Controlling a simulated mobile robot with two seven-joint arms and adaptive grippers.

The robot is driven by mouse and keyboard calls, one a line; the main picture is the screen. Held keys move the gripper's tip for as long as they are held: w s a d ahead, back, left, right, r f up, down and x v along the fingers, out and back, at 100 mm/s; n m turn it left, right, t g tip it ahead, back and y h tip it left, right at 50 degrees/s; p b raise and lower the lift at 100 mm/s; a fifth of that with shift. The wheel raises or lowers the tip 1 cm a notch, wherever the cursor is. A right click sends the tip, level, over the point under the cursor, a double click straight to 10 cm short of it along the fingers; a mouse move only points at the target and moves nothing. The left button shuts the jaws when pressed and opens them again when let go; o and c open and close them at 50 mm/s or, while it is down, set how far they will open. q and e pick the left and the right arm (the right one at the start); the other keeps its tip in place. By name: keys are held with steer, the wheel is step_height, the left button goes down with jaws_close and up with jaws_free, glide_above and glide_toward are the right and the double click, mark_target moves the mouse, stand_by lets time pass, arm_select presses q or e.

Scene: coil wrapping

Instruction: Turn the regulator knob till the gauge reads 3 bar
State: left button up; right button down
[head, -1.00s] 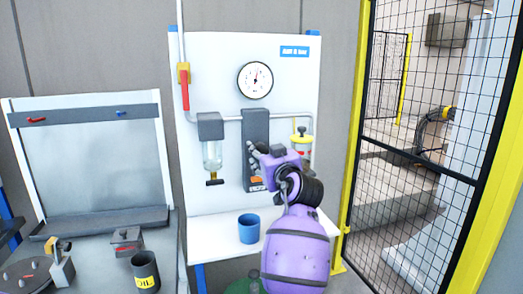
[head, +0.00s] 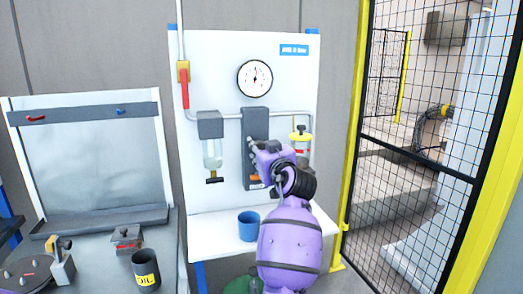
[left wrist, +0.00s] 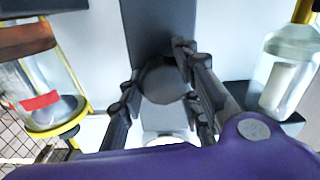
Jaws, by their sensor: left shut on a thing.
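The round gauge (head: 255,78) hangs on the white panel. Its needle points roughly straight up, but the scale is too small to read. The regulator's dark block (head: 255,124) is below the gauge. My left gripper (head: 254,158) is in front of the block's lower part and hides the knob in the head view. In the left wrist view, the dark round regulator knob (left wrist: 166,82) sits between the fingers of my left gripper (left wrist: 163,92), which are shut on it from both sides. My right gripper is in neither view.
A filter bowl (head: 212,152) is left of the regulator, and a yellow-topped bowl (head: 300,140) is close on its right. A red-handled valve (head: 184,88) is at upper left. A blue cup (head: 248,224) stands on the shelf below. A mesh fence (head: 400,190) is at right.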

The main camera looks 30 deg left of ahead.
arm_select(q)
steer(key=shift+w+d, duration=0.1)
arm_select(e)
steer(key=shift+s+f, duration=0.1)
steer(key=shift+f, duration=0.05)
